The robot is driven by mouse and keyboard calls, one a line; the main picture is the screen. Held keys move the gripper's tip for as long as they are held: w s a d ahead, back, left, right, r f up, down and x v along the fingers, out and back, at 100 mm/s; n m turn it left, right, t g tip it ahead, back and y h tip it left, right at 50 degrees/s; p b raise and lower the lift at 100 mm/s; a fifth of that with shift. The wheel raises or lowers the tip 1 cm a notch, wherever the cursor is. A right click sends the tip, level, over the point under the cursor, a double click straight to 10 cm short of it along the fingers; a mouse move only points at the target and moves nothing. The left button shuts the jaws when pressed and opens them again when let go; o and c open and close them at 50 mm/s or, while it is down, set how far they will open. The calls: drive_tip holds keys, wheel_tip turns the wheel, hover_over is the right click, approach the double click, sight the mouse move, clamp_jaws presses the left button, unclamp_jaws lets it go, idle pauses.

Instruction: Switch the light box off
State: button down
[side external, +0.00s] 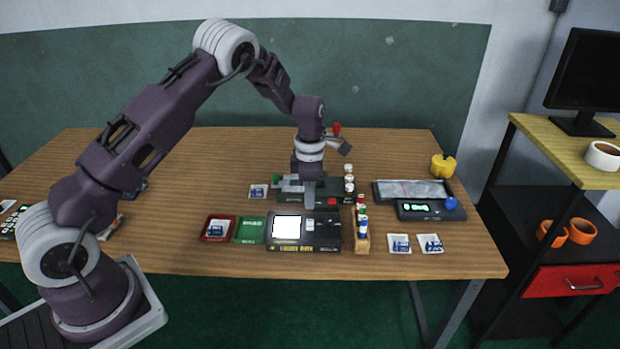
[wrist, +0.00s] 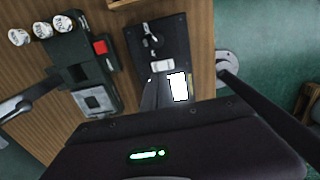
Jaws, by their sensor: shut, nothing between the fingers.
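The light box (side external: 325,235) is a flat black unit near the front edge of the table, with a bright white lit panel (side external: 286,227) on its left half. In the wrist view the light box (wrist: 178,40) shows its glowing panel (wrist: 178,86), a pale block and a dark knob-like part on top. My gripper (side external: 311,207) points down just above the back of the light box, near its middle. It is shut and empty. In the wrist view its dark fingers (wrist: 155,94) overlap the box beside the lit panel. I cannot tell whether the fingertips touch it.
Behind the box stands a dark machine with a red button (wrist: 100,47). A wooden rack of small bottles (side external: 362,235) stands close on the right. A green tray (side external: 250,230) and a red tray (side external: 218,229) lie left. A scale (side external: 430,211) stands farther right.

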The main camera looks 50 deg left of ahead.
wheel_tip(320, 180, up, 9)
drive_tip(key=shift+w+a+f, duration=0.2)
drive_tip(key=shift+w+a, duration=0.2)
drive_tip(key=shift+w, duration=0.05)
drive_tip(key=shift+r, duration=0.1)
